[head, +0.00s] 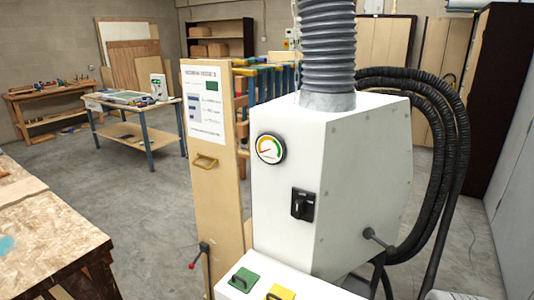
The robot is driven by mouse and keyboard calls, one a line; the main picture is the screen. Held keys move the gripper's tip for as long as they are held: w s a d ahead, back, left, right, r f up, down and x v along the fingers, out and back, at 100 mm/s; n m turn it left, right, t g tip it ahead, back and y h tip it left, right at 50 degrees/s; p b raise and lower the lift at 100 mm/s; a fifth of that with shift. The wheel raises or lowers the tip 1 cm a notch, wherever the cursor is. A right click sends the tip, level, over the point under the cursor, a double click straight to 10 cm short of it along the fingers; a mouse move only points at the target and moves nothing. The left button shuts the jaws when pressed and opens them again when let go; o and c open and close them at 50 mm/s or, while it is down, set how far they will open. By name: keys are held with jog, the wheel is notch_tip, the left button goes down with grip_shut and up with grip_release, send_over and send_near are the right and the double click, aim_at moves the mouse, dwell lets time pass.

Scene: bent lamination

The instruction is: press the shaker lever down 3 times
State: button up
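A white machine cabinet (290,190) with a grey ribbed hose (327,45) on top stands close in front. A thin dark lever with a red knob (192,266) sticks out low at its left, slanting down and to the left. Another dark rod (380,241) with a round hub sits low on the cabinet's right face. I cannot tell for sure which is the shaker lever; neither carries a readable label. My gripper is not in view.
The cabinet front has a round gauge (270,149) and a black switch (302,204). Green (243,279) and yellow (280,292) handled pieces lie below. A wooden panel (212,190) stands left, black hoses (452,140) right. A workbench (50,230) is at left; grey floor lies between.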

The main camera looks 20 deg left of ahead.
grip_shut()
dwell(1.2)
